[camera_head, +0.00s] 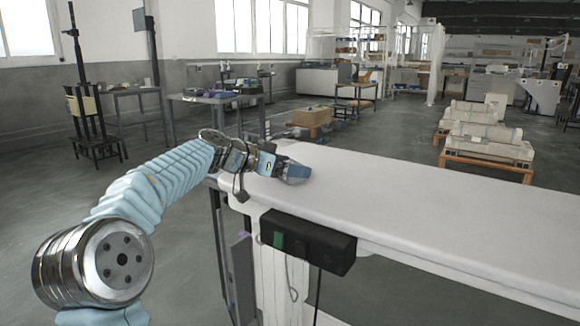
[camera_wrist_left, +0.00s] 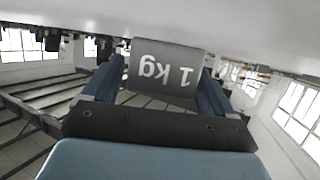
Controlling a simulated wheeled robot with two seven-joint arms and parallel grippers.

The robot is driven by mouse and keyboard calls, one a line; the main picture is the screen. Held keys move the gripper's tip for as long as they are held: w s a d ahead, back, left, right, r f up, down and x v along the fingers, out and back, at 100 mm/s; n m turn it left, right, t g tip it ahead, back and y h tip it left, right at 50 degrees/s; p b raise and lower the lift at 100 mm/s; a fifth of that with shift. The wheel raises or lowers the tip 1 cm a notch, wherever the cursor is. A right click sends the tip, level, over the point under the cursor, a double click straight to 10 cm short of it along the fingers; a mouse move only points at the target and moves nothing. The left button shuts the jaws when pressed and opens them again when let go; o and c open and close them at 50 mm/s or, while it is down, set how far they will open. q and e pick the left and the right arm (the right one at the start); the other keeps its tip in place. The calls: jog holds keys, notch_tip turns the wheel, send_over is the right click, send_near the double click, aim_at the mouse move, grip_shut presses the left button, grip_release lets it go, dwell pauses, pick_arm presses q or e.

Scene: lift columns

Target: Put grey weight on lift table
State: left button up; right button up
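The grey weight (camera_wrist_left: 165,72), marked "1 kg", shows upside down in the left wrist view, between the two blue fingers of my left gripper (camera_wrist_left: 163,85). The fingers are closed in on its sides. In the head view my left gripper (camera_head: 295,173) is at the near left end of the white lift table (camera_head: 430,205), low over its top. The weight cannot be made out there. I cannot tell whether it touches the table top. My right gripper is not in view.
A black control box (camera_head: 308,243) with a green switch hangs on the table's near side. The table top right of my gripper is bare. Workbenches (camera_head: 215,98), a cardboard box (camera_head: 308,117) and a pallet with pale blocks (camera_head: 487,150) stand beyond.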

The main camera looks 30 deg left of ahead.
pick_arm(q)
jog(key=shift+o, duration=0.4)
jog(key=shift+r, duration=0.1)
jog(key=b+v, duration=0.1)
jog(key=v, duration=1.1)
